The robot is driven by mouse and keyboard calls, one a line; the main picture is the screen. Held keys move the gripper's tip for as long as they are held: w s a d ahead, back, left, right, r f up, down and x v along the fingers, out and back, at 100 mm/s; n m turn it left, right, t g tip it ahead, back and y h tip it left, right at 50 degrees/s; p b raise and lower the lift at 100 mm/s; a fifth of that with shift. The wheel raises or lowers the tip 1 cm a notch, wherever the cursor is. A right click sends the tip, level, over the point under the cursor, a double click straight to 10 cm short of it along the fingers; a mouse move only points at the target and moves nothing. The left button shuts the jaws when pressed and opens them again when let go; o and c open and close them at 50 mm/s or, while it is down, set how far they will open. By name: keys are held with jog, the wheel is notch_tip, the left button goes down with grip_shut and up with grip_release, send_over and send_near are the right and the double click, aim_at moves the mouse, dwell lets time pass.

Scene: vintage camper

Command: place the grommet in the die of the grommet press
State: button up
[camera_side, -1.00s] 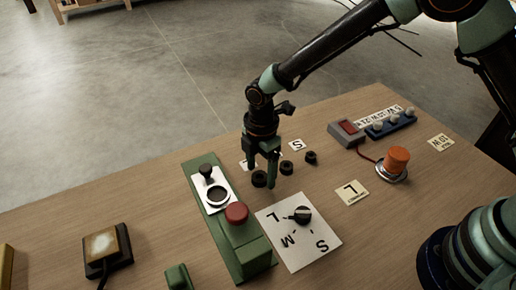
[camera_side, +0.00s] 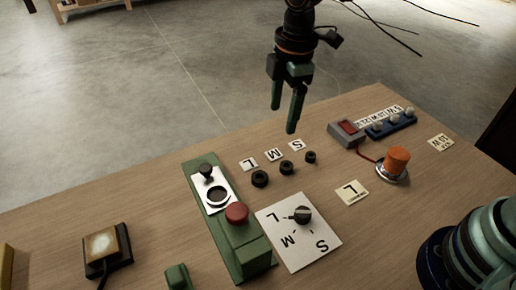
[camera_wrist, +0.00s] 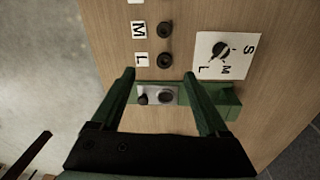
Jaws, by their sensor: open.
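Three black ring grommets stand in a row on the table beside cards L, M and S: the largest (camera_side: 260,179) by L, the middle one (camera_side: 286,168) by M, the smallest (camera_side: 310,157) by S. The green grommet press (camera_side: 227,235) has a white plate with a round dark-rimmed die (camera_side: 217,195). My gripper (camera_side: 283,118) is open and empty, raised above the table behind the grommets. In the wrist view its fingers (camera_wrist: 159,75) point toward the L grommet (camera_wrist: 164,59) and M grommet (camera_wrist: 165,29); the die (camera_wrist: 166,96) shows between the fingers.
The press carries a black knob (camera_side: 206,170) and a red button (camera_side: 236,212). A dial card (camera_side: 300,250) marked L, M, S lies beside it; its knob seems turned toward L. A separate L card (camera_side: 352,193) and an orange cylinder (camera_side: 397,160) stand right.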

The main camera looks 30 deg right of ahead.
jog(key=s+d+r+m+t, duration=0.2)
jog(key=s+d+r+m, duration=0.2)
jog(key=d+m, duration=0.4)
jog(key=s+d+r+m+t, duration=0.2)
jog(key=s+d+r+m, duration=0.2)
jog(key=d, duration=0.5)
jog(key=s+m, duration=0.2)
jog(key=m, duration=0.1)
jog(key=shift+s+d+m, duration=0.2)
jog(key=shift+d+m, duration=0.1)
jog(key=shift+m, duration=0.1)
jog(key=shift+s+d+f+m+t, duration=0.1)
jog(key=shift+s+d+m+t, duration=0.2)
jog(key=shift+m, duration=0.1)
jog(key=shift+c, duration=1.1)
jog(key=shift+a, duration=0.1)
